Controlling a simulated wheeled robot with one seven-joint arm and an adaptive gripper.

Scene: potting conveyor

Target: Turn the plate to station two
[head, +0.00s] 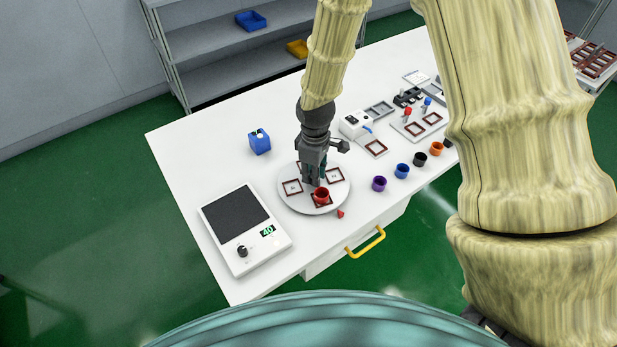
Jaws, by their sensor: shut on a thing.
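The round white plate (299,201) lies flat on the white table, with several brown-framed square stations around its face. A red cup (321,196) stands on the station nearest the table's front edge. A small red wedge-shaped marker (340,213) lies on the table just off the plate's near right rim. My gripper (314,183) points straight down over the plate's middle, right behind the red cup. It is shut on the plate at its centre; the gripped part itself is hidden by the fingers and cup.
A scale-like device (246,228) stands left of the plate and a blue box (260,141) behind it. Purple (379,184), blue (402,171), black (420,160) and orange (436,149) cups line the right. A white device (356,124) stands behind them.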

